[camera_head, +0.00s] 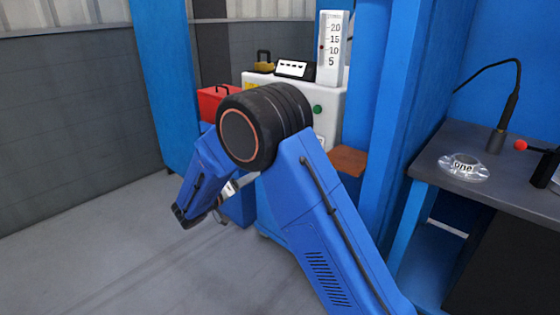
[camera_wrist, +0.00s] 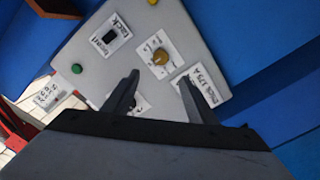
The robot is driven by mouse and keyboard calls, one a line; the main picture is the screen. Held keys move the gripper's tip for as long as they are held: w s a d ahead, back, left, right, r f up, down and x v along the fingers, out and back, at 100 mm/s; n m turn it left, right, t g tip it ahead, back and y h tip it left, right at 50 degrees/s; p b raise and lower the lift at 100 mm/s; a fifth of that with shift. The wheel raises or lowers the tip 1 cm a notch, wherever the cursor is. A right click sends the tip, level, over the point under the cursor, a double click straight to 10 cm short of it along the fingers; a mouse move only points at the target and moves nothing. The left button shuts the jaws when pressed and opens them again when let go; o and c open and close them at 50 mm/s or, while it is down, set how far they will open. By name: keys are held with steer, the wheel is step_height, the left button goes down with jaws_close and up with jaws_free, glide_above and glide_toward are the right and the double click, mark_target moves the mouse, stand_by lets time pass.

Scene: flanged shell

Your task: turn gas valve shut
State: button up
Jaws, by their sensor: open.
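A round brass-coloured knob (camera_wrist: 160,57) sits on a pale panel (camera_wrist: 205,45) in the wrist view, on a small white label with marks. I cannot read the label or tell for certain that this is the gas valve. My gripper (camera_wrist: 159,82) is open, its two dark fingers pointing at the panel with the knob just beyond and between their tips. No contact shows. In the head view my arm hides much of the machine front.
The panel also carries a black switch (camera_wrist: 110,36) and a green button (camera_wrist: 77,69). In the head view a red box (camera_head: 212,100), a white gauge (camera_head: 333,45) and a blue post (camera_head: 398,100) stand near the machine. A dark workbench (camera_head: 445,150) is at right; the left floor is clear.

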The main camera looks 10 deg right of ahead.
steer(key=x, duration=1.7)
steer(key=shift+w, duration=0.2)
steer(key=shift+f, duration=0.1)
steer(key=c, duration=1.1)
